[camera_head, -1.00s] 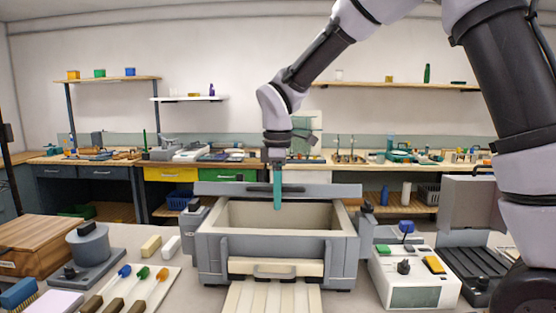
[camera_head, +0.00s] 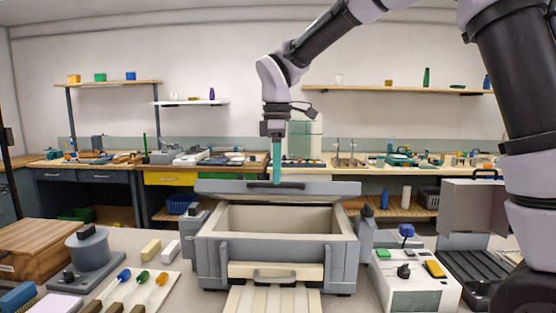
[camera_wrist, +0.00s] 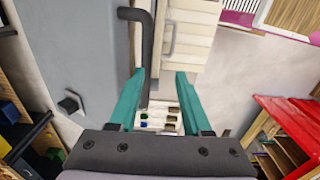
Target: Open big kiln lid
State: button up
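The big kiln (camera_head: 213,251) is a grey box with a cream inside, in the middle of the bench. Its grey lid (camera_head: 225,188) is raised at the back, and the open chamber shows. The lid's dark bar handle (camera_head: 291,185) also shows in the wrist view (camera_wrist: 147,50). My gripper (camera_head: 277,183) points down at the lid handle, its teal tips level with it in the head view. In the wrist view my gripper (camera_wrist: 160,72) has its fingers apart. The handle lies between them in the picture, nearer the left finger; I cannot tell whether they touch.
A white control box (camera_head: 412,287) and an open dark case (camera_head: 476,262) stand to the right. A wooden box (camera_head: 40,250), a grey round device (camera_head: 88,248) and coloured-tip tools (camera_head: 138,283) lie left.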

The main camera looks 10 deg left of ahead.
jog(key=shift+w+r, duration=0.15)
jog(key=shift+r, duration=0.45)
jog(key=shift+w+r, duration=0.15)
jog(key=shift+r, duration=0.45)
